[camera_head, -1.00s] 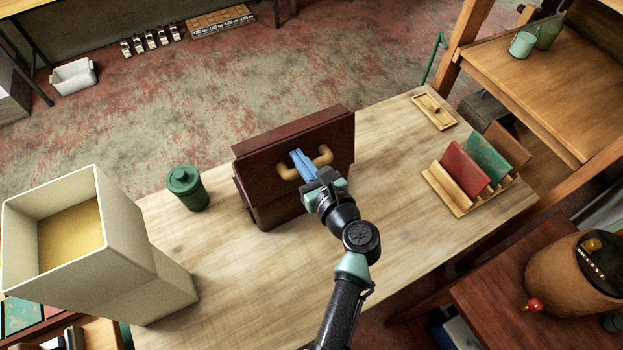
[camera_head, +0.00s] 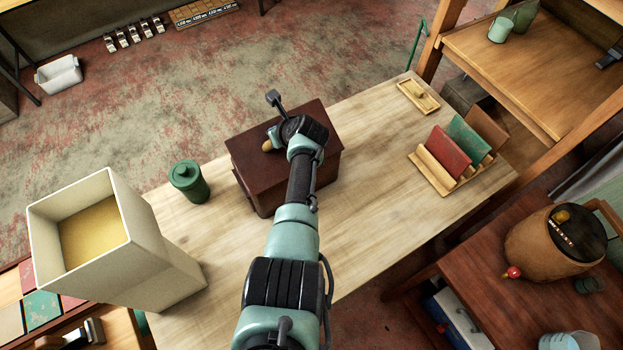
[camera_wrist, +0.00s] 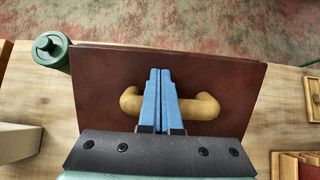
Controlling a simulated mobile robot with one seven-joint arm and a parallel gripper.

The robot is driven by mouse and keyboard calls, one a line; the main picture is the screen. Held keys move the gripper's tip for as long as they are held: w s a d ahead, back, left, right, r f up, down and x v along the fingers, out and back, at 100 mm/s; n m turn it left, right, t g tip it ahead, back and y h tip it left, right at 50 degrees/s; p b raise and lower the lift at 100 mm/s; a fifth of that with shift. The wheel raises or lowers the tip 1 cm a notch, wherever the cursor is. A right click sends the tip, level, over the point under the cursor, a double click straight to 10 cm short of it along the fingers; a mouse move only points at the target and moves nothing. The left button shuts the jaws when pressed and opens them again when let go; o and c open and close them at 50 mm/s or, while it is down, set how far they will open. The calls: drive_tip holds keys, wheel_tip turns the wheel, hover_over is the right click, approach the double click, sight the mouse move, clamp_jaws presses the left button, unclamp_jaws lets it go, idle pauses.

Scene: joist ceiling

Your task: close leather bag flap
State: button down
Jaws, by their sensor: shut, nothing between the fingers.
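The dark brown leather bag (camera_head: 252,174) stands on the wooden table, partly covered by my arm. Its flap (camera_wrist: 215,80) fills the middle of the wrist view as a broad brown panel with a tan curved handle (camera_wrist: 207,106). In the head view the panel faces up, and only the handle's left end (camera_head: 268,146) shows. My gripper (camera_wrist: 160,73) is shut and empty, its blue fingers together over the middle of the handle and the panel. Whether they touch the panel is unclear. In the head view my wrist hides the fingers. The bag's opening is hidden.
A green lidded canister (camera_head: 188,182) stands left of the bag. A tall cream box (camera_head: 150,245) is at the near left. A wooden rack (camera_head: 440,175) with coloured panels and a small tray (camera_head: 418,97) are right. The table between is clear.

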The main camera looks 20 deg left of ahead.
drive_tip(key=shift+w+a+f+g+h+b, duration=0.35)
drive_tip(key=shift+a+f+g+h+b, duration=0.1)
drive_tip(key=shift+f+h+b, duration=0.25)
drive_tip(key=shift+a+f+b, duration=0.15)
drive_tip(key=shift+f+b, duration=0.2)
drive_tip(key=shift+b, duration=0.15)
drive_tip(key=b+x, duration=0.3)
drive_tip(key=b, duration=0.2)
drive_tip(key=shift+f, duration=0.3)
drive_tip(key=shift+r, duration=0.1)
